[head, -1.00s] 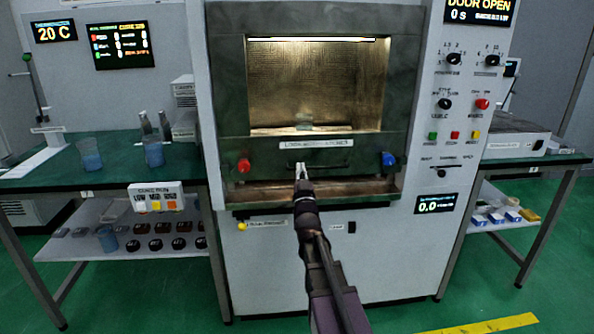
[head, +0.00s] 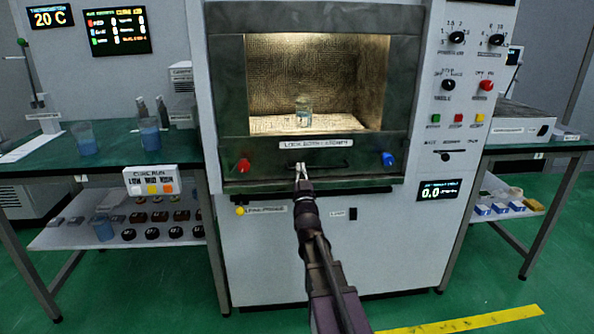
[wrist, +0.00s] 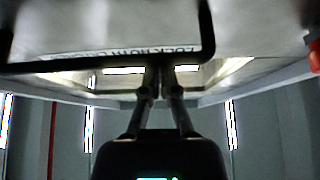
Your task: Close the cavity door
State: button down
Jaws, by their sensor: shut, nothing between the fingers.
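The cavity door (head: 222,110) is a dark green panel with a window, on the front of the grey cabinet. A label about latches (head: 320,144) and a thin black handle (head: 335,166) are on its lower part. A red latch (head: 243,165) and a blue latch (head: 389,159) flank the handle. My gripper (head: 301,168) is shut and empty, its tips at the handle. In the wrist view, the fingertips (wrist: 166,78) lie close to the black handle (wrist: 209,35); I cannot tell whether they touch. A dark strip (head: 310,198) shows below the door's lower edge.
A glass beaker (head: 303,112) stands inside the lit cavity. The control panel (head: 462,110) is to the right of the door. Green-topped tables with beakers (head: 150,138) and boxes stand on both sides. The floor in front is clear.

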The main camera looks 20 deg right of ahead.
dwell(0.3)
jog(key=shift+r+p, duration=2.15)
jog(key=shift+p, duration=0.05)
jog(key=b+v, duration=0.5)
jog(key=v, duration=0.6)
jog(key=shift+w, duration=0.1)
